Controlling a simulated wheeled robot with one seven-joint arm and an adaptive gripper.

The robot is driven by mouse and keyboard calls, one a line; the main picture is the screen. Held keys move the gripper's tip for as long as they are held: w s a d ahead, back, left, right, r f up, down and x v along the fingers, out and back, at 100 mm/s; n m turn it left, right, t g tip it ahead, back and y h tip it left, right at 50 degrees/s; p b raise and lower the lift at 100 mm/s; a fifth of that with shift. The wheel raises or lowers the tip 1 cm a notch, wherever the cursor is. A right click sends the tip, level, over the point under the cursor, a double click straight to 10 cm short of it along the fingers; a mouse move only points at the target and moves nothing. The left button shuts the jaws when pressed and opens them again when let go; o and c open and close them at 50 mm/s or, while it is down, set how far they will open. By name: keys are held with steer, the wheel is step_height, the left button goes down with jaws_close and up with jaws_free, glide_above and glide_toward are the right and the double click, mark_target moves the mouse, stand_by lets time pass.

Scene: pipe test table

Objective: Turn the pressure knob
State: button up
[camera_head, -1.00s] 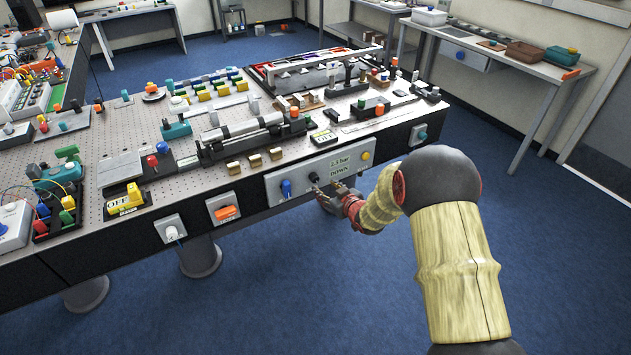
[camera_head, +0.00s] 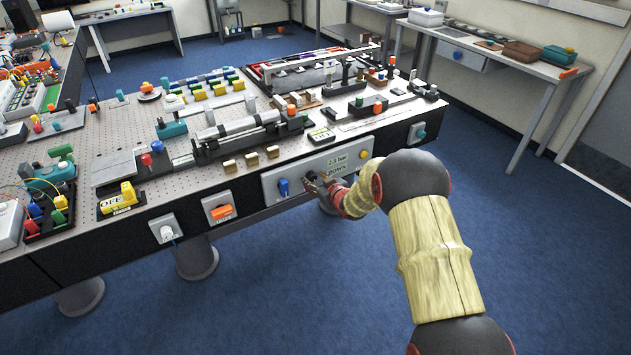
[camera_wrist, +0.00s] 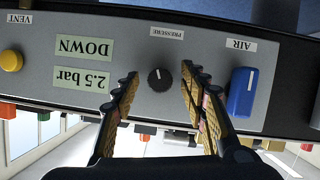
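The pressure knob (camera_wrist: 159,79) is a small round black knob with a white mark, under a PRESSURE label (camera_wrist: 167,32) on the grey control panel (camera_wrist: 110,30) in the wrist view. My gripper (camera_wrist: 160,80) is open, with one finger on each side of the knob. A gap shows between each fingertip and the knob, and the fingers do not appear to touch it. In the head view my gripper (camera_head: 311,183) is at the panel (camera_head: 350,150) on the table's front side and mostly hides the knob.
A blue AIR knob (camera_wrist: 242,92) is close beside one finger in the wrist view. Green displays reading DOWN (camera_wrist: 84,46) and 2.5 bar (camera_wrist: 82,79) and a yellow VENT button (camera_wrist: 11,61) are on the other side. The floor (camera_head: 300,290) before the table is clear.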

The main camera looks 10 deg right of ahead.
steer(key=shift+c, duration=1.2)
steer(key=c, duration=0.7)
jaws_close()
steer(key=shift+p, duration=0.7)
steer(key=m+p, duration=0.1)
steer(key=y+p, duration=0.1)
steer(key=p, duration=0.1)
steer(key=shift+d+r+m+g, duration=0.1)
steer(key=shift+r+m+g, duration=0.1)
steer(key=shift+m+g, duration=0.15)
steer(key=m+y+p, duration=0.1)
steer(key=m+p, duration=0.1)
steer(key=p, duration=0.3)
steer(key=shift+d+f+y, duration=0.1)
steer(key=shift+d+y, duration=0.05)
steer(key=shift+y, duration=0.25)
steer(key=m+y+p, duration=0.2)
steer(key=m, duration=0.1)
steer(key=shift+f+m+p, duration=0.25)
steer(key=shift+p, duration=0.05)
steer(key=shift+d+m+y, duration=0.1)
steer(key=shift+m+y, duration=0.8)
steer(key=shift+m, duration=0.6)
